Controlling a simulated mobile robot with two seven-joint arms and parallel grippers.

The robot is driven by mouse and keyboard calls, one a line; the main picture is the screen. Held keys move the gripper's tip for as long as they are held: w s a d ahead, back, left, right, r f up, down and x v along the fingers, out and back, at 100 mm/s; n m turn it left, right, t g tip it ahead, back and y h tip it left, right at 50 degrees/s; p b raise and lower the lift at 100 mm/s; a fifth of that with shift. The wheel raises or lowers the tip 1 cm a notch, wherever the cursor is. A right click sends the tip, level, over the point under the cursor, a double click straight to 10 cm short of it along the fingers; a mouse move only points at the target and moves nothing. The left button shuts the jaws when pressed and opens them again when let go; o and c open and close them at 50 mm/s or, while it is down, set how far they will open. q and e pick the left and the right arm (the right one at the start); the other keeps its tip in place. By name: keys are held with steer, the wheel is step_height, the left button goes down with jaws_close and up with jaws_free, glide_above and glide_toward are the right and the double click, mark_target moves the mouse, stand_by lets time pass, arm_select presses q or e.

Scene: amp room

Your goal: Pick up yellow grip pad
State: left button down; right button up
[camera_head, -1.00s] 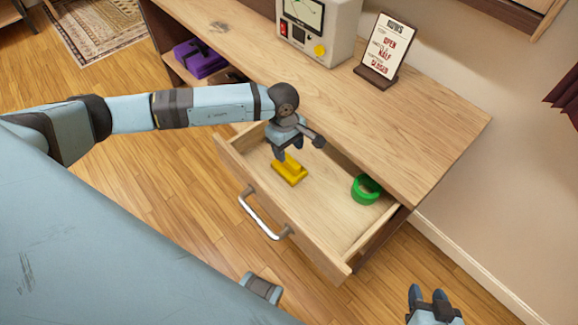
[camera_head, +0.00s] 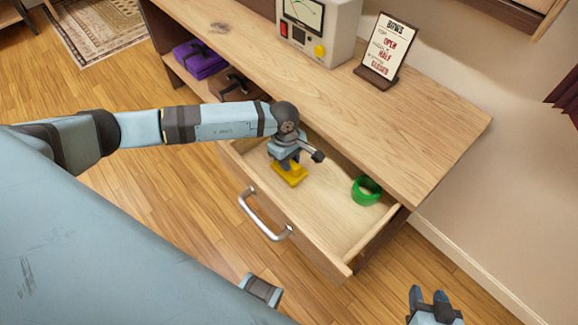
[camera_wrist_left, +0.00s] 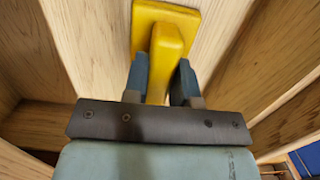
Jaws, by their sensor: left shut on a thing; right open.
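The yellow grip pad (camera_head: 291,176) lies flat in the open drawer, toward its left end. In the left wrist view the yellow grip pad (camera_wrist_left: 166,45) shows a flat base with a raised ridge. My left gripper (camera_head: 287,164) is down in the drawer over the pad. Its two fingers (camera_wrist_left: 160,82) stand on either side of the ridge and are shut on it. The fingers hide part of the pad in the head view. My right gripper (camera_head: 432,298) is open and empty, over the floor at the lower right.
A green ring-shaped object (camera_head: 366,190) lies in the right part of the drawer (camera_head: 325,207). The desk top overhangs the drawer's back. A meter box (camera_head: 318,30) and a sign (camera_head: 384,50) stand on the desk. Purple items (camera_head: 200,58) sit on a shelf.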

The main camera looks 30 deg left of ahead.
arm_select(q)
steer(key=shift+r, duration=0.1)
step_height(320, 180, up, 20)
steer(key=p, duration=0.1)
stand_by(0.4)
